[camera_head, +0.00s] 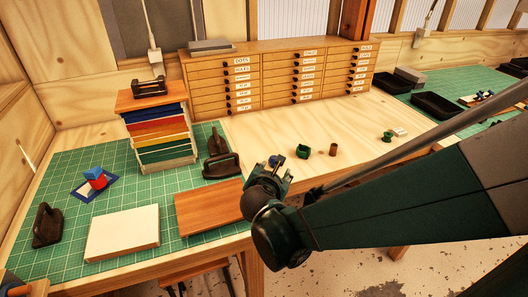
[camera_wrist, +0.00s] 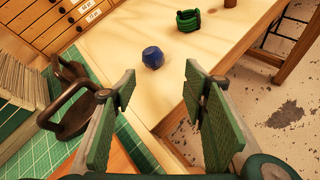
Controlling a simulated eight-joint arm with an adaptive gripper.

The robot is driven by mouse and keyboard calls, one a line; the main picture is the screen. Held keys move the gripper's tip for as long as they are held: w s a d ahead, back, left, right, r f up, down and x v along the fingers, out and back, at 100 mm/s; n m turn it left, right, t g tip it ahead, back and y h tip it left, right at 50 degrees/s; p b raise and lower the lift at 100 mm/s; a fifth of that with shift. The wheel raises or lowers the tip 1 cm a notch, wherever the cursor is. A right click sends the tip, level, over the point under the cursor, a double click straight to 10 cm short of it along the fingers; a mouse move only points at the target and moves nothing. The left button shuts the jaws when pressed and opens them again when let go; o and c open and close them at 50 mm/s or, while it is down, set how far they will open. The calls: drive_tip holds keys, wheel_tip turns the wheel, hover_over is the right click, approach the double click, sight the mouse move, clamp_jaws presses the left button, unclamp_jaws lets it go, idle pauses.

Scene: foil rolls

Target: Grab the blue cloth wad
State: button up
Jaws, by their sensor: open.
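The blue cloth wad (camera_wrist: 153,57) is a small, dark blue, faceted lump on the bare wooden table top, seen in the wrist view. In the head view the blue wad (camera_head: 273,160) shows just beyond my gripper, which partly hides it. My gripper (camera_wrist: 164,88) is open and empty in the wrist view, with its two green pads spread apart. The wad lies ahead of the pads, between their lines and nearer the left one, and nothing touches it. In the head view my gripper (camera_head: 285,174) is over the front part of the table.
A green coiled roll (camera_wrist: 188,20) lies right of the wad, with a brown cylinder (camera_head: 333,150) beyond it. Dark handled tools (camera_wrist: 75,110) stand left on the green mat. A drawer cabinet (camera_head: 280,78) closes off the back. The table's front edge is close on the right.

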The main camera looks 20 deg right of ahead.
sight(274, 159)
drive_tip(key=n, duration=0.1)
drive_tip(key=w+n, duration=0.1)
drive_tip(key=n, duration=0.1)
drive_tip(key=w+n+t+h, duration=0.1)
drive_tip(key=shift+a+r+n+p, duration=0.1)
drive_tip(key=shift+a+n+p, duration=0.2)
drive_tip(key=shift+a, duration=0.05)
drive_tip(key=shift+b+x, duration=0.85)
drive_tip(key=shift+x, duration=2.55)
drive_tip(key=shift+b+x, duration=0.8)
drive_tip(key=shift+x, duration=1.8)
drive_tip(key=c, duration=0.8)
